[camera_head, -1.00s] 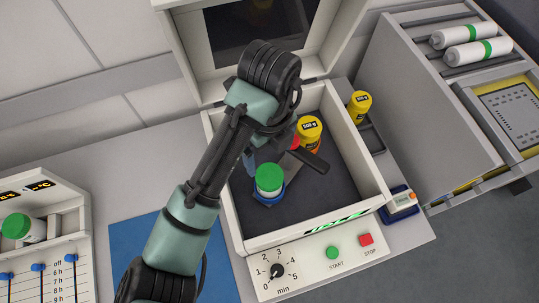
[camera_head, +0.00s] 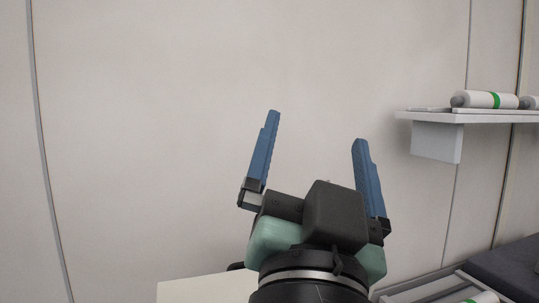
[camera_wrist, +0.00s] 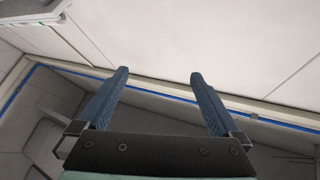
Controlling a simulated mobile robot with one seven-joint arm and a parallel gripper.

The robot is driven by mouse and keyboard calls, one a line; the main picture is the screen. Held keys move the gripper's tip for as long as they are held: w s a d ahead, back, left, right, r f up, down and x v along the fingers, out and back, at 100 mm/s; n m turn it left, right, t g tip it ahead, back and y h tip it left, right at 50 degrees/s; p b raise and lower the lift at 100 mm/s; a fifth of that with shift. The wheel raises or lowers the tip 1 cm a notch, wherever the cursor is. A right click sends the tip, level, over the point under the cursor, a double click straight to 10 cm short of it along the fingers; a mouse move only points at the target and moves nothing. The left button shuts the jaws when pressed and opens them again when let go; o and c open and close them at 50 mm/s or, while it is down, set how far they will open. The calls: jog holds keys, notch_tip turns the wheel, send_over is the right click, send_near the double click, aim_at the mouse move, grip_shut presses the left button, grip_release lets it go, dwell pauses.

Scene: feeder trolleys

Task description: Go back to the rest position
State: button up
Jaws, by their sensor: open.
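My gripper (camera_head: 315,130) is raised in front of the pale wall in the head view, its two blue fingers spread wide and pointing up. Nothing is between the fingers. In the wrist view my gripper (camera_wrist: 158,82) is also open and empty, with the wall and its blue-edged ledge beyond the fingertips. The gripper touches nothing that I can see.
A wall shelf (camera_head: 470,116) at right holds white bottles (camera_head: 487,99) with green bands. A pale panel edge (camera_head: 205,288) shows at the bottom. A dark surface (camera_head: 515,268) is at lower right. The wall space around the gripper is clear.

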jog(key=s+a+r+n+t+y, duration=0.3)
jog(key=s+a+r+n+y, duration=0.1)
jog(key=s+r+n, duration=0.1)
jog(key=shift+s+a+n+t, duration=0.2)
jog(key=shift+s+n+t, duration=0.2)
jog(key=shift+s+n, duration=0.3)
jog(key=shift+r, duration=0.1)
jog(key=shift+c, duration=0.3)
